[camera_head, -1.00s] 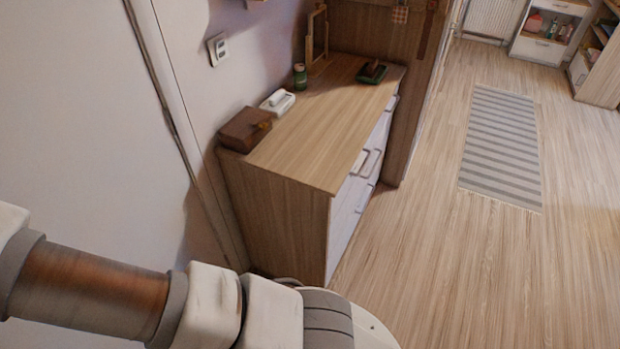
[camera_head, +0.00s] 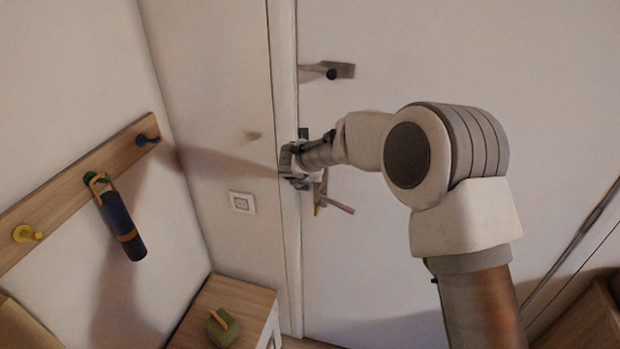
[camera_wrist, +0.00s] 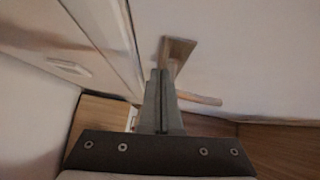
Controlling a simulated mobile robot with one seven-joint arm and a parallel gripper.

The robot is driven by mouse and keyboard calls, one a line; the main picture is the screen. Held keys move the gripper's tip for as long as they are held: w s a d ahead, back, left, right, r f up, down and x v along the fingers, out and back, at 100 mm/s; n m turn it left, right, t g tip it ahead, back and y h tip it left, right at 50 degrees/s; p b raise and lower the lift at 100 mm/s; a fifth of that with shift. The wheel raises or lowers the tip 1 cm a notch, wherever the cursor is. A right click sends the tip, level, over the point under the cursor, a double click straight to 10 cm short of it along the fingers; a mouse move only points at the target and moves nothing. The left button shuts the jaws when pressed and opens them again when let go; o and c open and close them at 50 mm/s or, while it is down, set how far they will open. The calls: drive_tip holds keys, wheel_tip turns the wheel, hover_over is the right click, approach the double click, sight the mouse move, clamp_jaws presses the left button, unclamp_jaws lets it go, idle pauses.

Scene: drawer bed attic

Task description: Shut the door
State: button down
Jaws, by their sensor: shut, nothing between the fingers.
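The white door (camera_head: 400,60) fills the middle and right of the head view. Its left edge lies along a pale upright frame (camera_head: 286,90), and I cannot tell whether a gap remains there. The door handle (camera_head: 341,206) is a lever on a plate near that edge; it also shows in the wrist view (camera_wrist: 200,98). My gripper (camera_head: 290,166) is at the door's left edge, just above and left of the lever. In the wrist view its fingers (camera_wrist: 160,76) are together and empty, overlapping the handle plate's lower part. Contact with the door or handle is unclear.
A dark fitting (camera_head: 332,72) sits higher on the door. A wooden hook rail (camera_head: 60,195) with a hanging dark blue object (camera_head: 122,225) is on the left wall. A light switch (camera_head: 242,202) is left of the frame. A small wooden cabinet (camera_head: 240,298) stands below.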

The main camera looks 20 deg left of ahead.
drive_tip(key=a+v, duration=0.1)
drive_tip(key=v, duration=0.9)
drive_tip(key=shift+s+b, duration=0.2)
drive_tip(key=shift+b, duration=0.1)
drive_tip(key=w+d+r+n+t+y, duration=0.1)
drive_tip(key=d+r+n+y, duration=0.1)
drive_tip(key=d+r+n, duration=0.4)
drive_tip(key=w+d+r+n+t+y, duration=0.15)
drive_tip(key=r+n, duration=0.25)
drive_tip(key=r, duration=0.4)
drive_tip(key=s+d+r+n, duration=0.4)
drive_tip(key=s+d+n, duration=0.1)
drive_tip(key=d+n, duration=0.25)
drive_tip(key=s+d+f+n+g+h, duration=0.2)
drive_tip(key=s+d+f+n+h, duration=0.1)
drive_tip(key=s+d+n, duration=0.5)
drive_tip(key=s+d+f+n+g+h, duration=0.3)
drive_tip(key=s+d+f+n, duration=0.2)
drive_tip(key=s+d, duration=1)
drive_tip(key=d+n, duration=0.2)
drive_tip(key=d, duration=0.2)
drive_tip(key=shift+s+f+n, duration=0.25)
drive_tip(key=shift+n, duration=0.1)
drive_tip(key=shift+g, duration=0.25)
